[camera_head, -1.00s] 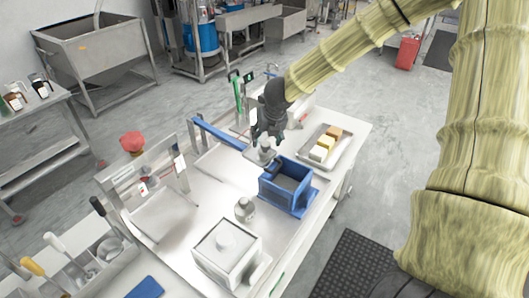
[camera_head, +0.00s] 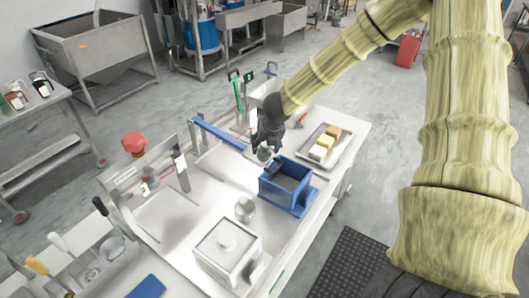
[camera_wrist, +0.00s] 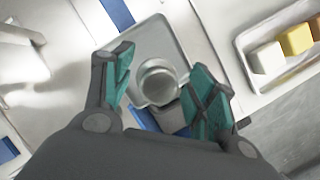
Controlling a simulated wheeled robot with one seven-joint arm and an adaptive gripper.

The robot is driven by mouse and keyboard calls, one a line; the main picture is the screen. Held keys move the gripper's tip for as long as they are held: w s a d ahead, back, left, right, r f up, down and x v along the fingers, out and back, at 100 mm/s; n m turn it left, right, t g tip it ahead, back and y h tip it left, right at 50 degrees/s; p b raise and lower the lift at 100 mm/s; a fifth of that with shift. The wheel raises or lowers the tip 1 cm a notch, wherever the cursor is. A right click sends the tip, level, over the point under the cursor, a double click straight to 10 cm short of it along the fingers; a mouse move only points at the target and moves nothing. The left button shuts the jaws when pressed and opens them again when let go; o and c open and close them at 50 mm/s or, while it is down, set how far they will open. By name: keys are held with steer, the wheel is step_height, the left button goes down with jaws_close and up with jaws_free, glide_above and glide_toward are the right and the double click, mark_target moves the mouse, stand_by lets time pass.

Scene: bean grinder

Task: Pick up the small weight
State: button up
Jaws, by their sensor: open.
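A small silver weight (camera_head: 264,154) stands on a metal plate behind the blue box. In the wrist view the weight (camera_wrist: 158,82) shows from above as a round metal top, between and just beyond the green fingertips. My gripper (camera_head: 267,143) is directly over it, pointing down. In the wrist view my gripper (camera_wrist: 160,88) is open, with one finger on each side of the weight and a gap on both sides. I cannot tell how far down the weight the fingertips reach.
A blue open box (camera_head: 285,187) stands close in front of my gripper. A tray (camera_head: 343,151) with several coloured blocks is to the right. A blue bar (camera_head: 218,134) lies to the left.

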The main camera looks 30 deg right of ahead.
steer(key=shift+c, duration=0.2)
jaws_close()
steer(key=shift+r, duration=0.15)
